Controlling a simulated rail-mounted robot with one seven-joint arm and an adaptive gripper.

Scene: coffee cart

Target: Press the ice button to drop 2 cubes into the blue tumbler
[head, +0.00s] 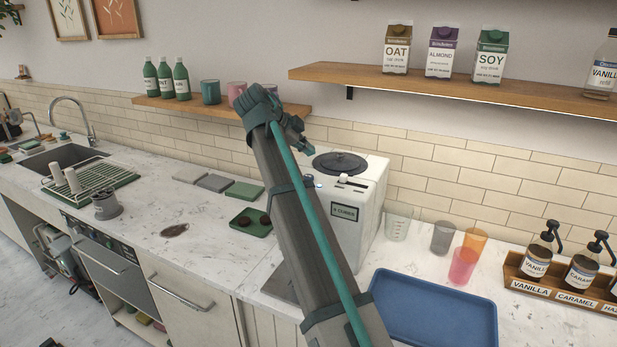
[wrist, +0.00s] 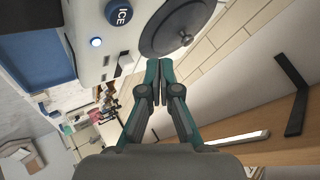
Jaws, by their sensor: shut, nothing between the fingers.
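The white ice machine (head: 363,214) stands on the counter, partly hidden behind my arm. Its dark panel (head: 344,212) reads "CUBES"; the character before it is too small to read surely. The round dark-blue ICE button (wrist: 122,13) sits on its top beside a lit round light (wrist: 96,42). My gripper (head: 309,147) is shut and empty above the machine; in the wrist view its fingertips (wrist: 159,68) are together, apart from the button. No blue tumbler is clearly visible; the dispensing area is hidden by my arm. A teal cup (head: 210,93) stands on the lower shelf.
A dark round lid (head: 340,162) tops the machine. A clear measuring glass (head: 398,222), a grey cup (head: 442,238), an orange cup (head: 475,241) and a pink cup (head: 462,267) stand to its right. A blue tray (head: 440,312) lies in front. The upper shelf (head: 430,88) overhangs the counter.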

